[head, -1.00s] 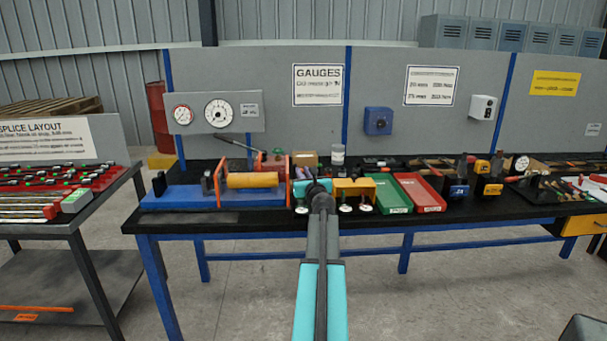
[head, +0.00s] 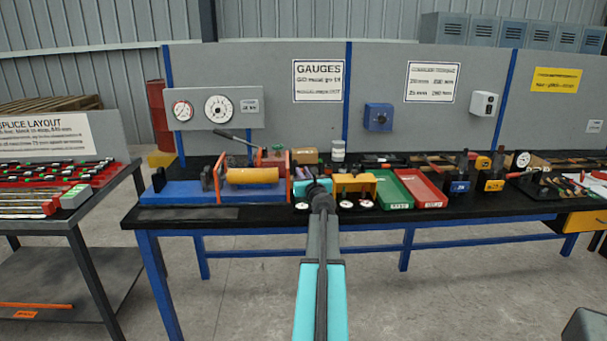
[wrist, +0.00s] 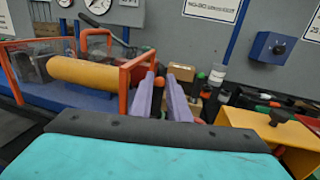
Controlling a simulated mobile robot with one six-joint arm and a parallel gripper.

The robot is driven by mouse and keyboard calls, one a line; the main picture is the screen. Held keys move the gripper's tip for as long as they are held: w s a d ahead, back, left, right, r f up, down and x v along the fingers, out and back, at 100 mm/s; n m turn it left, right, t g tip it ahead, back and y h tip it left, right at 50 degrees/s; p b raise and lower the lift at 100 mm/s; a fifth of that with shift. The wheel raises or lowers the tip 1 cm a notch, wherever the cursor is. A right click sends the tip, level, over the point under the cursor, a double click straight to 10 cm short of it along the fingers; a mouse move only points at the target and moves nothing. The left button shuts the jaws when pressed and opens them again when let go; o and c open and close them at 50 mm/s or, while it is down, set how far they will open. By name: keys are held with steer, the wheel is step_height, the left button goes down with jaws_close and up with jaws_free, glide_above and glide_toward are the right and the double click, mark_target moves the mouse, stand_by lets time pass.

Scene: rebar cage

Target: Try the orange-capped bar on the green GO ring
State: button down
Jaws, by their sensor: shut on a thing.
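My gripper shows in the wrist view (wrist: 162,97) as two purple fingers close together. A small orange spot (wrist: 160,82) shows between the fingertips and looks like the cap of the orange-capped bar; the rest of the bar is hidden. In the head view my arm reaches over the bench's front edge and hides most of the gripper (head: 312,186). A yellow stand (head: 356,185) with round white discs at its front is just right of the gripper; it also shows in the wrist view (wrist: 270,138). I cannot make out the green GO ring.
A blue-based rig with a yellow cylinder (head: 252,176) and orange end plates stands close left of the gripper. Green (head: 388,188) and red (head: 418,188) trays lie right of the stand. A gauge panel (head: 216,107) and a GAUGES sign (head: 318,81) are behind.

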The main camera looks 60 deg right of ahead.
steer(key=shift+f+b, duration=0.4)
steer(key=shift+f, duration=0.15)
steer(key=c, duration=1.6)
jaws_free()
steer(key=shift+s+a, duration=0.1)
steer(key=shift+a, duration=0.05)
steer(key=shift+b+v, duration=0.4)
steer(key=shift+v, duration=6.4)
